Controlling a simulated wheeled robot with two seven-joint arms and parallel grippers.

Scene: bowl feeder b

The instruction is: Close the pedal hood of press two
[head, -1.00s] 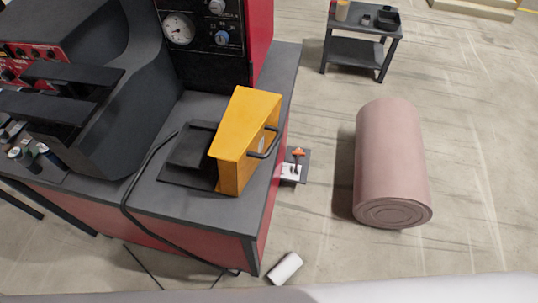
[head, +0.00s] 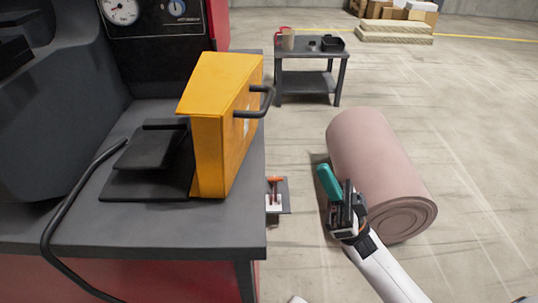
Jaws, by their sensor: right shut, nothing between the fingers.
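The yellow pedal hood (head: 225,125) stands tipped up on its side on the grey bench top, with a black bar handle (head: 258,100) on its right face. The black foot pedal (head: 152,148) on its base plate lies uncovered to the left of the hood. My right gripper (head: 335,190) is shut, with nothing between its fingers. It is to the right of the bench, well apart from the hood and handle, in front of the pink roll. My left gripper is not in view.
The grey bench (head: 180,228) carries the press with its gauge panel (head: 150,15). A black cable (head: 65,205) runs from the pedal over the bench edge. A large pink roll (head: 375,160) lies on the floor at right. A small dark table (head: 308,52) stands behind.

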